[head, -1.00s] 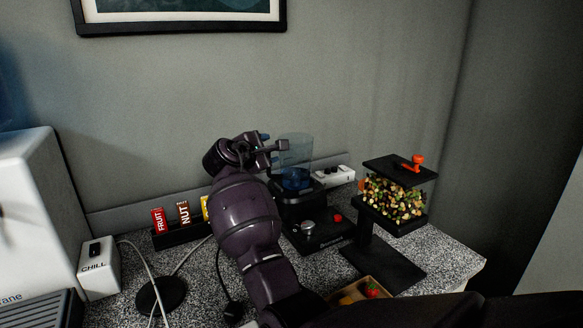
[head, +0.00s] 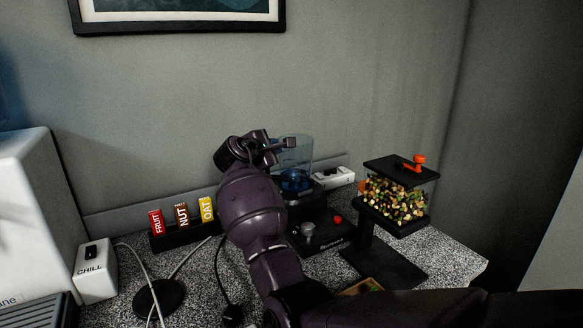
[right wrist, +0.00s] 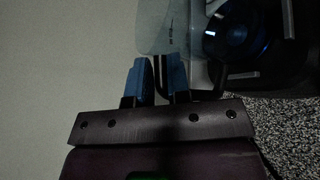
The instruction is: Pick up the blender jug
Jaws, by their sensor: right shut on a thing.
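The blender jug (head: 304,152) is a clear bluish container with a blue bottom, upright over the black blender base (head: 318,228). I cannot tell whether it is seated or slightly raised. My right gripper (head: 278,146) is at the jug's left side, near its upper part. In the right wrist view, the blue-padded fingers of the gripper (right wrist: 161,82) are on either side of the jug's dark handle, shut on it. The jug's clear wall (right wrist: 160,28) and its blue bottom (right wrist: 228,32) show there too. My forearm hides part of the base. My left gripper is not in view.
A dispenser of mixed nuts (head: 396,198) with an orange knob stands right of the blender. A bar rack (head: 178,238) and a white CHILL box (head: 95,270) are on the left. A white power strip (head: 334,177) lies behind. Cables cross the speckled counter (head: 455,262).

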